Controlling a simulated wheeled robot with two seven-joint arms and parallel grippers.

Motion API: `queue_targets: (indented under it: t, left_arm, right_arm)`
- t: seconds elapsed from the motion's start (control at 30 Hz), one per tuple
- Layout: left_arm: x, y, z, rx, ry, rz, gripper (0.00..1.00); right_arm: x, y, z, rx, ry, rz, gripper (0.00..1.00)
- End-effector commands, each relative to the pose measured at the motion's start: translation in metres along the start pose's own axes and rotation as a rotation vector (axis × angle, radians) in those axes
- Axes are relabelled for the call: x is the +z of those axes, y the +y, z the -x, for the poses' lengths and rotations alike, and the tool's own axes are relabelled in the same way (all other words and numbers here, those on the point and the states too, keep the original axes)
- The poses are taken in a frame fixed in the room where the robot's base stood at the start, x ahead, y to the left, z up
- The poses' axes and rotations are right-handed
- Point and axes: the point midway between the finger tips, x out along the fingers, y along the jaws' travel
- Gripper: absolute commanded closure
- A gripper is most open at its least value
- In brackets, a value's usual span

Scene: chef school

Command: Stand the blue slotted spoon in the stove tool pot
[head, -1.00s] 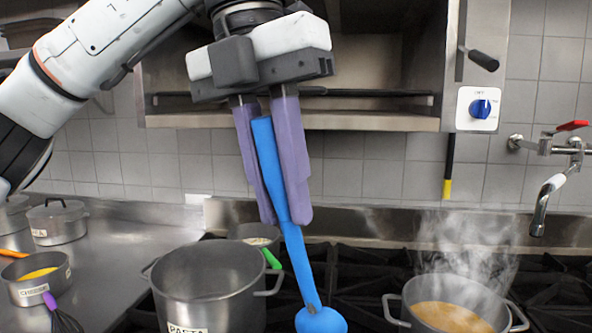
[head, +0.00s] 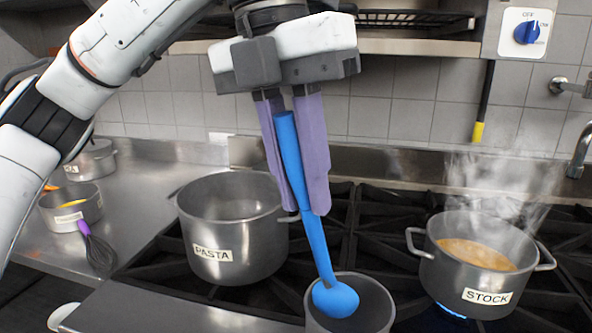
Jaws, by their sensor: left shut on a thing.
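The blue slotted spoon (head: 311,232) hangs with its handle up and its head down, tilted slightly. My left gripper (head: 308,200) is shut on its handle, with a purple finger on each side. The spoon's head overlaps the opening of a plain metal pot (head: 383,311) at the bottom of the head view, which I take to be the stove tool pot. I cannot tell whether the head is inside it or above it. The pot's lower part is cut off by the frame edge. My right gripper is not in view.
A PASTA pot (head: 232,262) stands on the stove left of the spoon. A steaming STOCK pot (head: 470,298) stands to the right over a blue flame.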

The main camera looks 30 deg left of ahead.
Motion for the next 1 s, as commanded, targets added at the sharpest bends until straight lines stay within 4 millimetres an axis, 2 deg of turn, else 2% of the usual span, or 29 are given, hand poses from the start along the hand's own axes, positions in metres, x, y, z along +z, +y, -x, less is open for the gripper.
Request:
queue_targets:
  t: [0.03,0.5,0.8,1.0]
  left_arm:
    - [0.000,0.000,-0.009,0.000,0.001,-0.001,1.00]
    - [0.006,0.000,-0.055,0.000,0.000,-0.001,1.00]
    - [0.010,0.000,-0.081,0.000,0.000,0.000,1.00]
    - [0.011,0.000,-0.090,0.000,-0.001,0.000,1.00]
  right_arm:
    - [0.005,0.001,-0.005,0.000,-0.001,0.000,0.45]
    - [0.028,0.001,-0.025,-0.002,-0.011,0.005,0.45]
    - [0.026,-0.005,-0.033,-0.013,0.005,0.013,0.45]
    - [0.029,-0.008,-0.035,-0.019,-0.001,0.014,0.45]
